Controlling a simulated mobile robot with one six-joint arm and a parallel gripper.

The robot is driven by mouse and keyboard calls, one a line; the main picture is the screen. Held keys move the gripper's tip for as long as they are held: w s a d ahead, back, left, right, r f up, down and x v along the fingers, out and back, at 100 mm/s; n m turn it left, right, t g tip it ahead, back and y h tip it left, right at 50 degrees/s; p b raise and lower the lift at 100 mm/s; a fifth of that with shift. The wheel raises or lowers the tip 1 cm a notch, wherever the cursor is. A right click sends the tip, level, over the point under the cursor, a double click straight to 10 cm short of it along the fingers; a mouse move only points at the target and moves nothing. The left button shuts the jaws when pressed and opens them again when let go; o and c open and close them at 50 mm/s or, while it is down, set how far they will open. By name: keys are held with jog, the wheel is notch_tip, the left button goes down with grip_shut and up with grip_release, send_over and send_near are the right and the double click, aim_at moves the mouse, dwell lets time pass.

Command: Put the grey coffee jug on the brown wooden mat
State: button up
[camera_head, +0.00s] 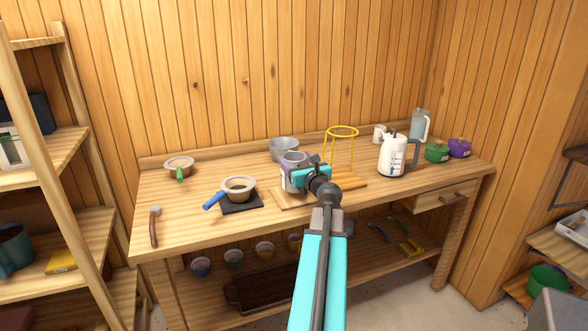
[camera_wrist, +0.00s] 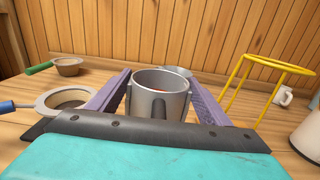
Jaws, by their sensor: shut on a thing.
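The grey coffee jug (camera_wrist: 160,101) is between the two purple fingers of my gripper (camera_wrist: 158,102), upright in the wrist view, with something orange-brown inside. In the head view my gripper (camera_head: 294,172) is shut on the jug (camera_head: 287,182), which is partly hidden by the gripper.
A blue-handled pan (camera_head: 239,188) sits on a dark mat (camera_head: 242,208) to the left. A yellow ring stand (camera_head: 342,131) stands to the right, with a white kettle (camera_head: 392,158) beyond. A metal bowl (camera_head: 283,148) is behind. The bench's left front is mostly clear.

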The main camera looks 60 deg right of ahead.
jog(key=shift+w+d, duration=0.5)
jog(key=shift+w, duration=0.05)
jog(key=shift+a+f, duration=0.1)
jog(key=shift+f, duration=1.65)
jog(key=shift+f, duration=0.15)
jog(key=o, duration=2.1)
jog(key=shift+c, duration=0.2)
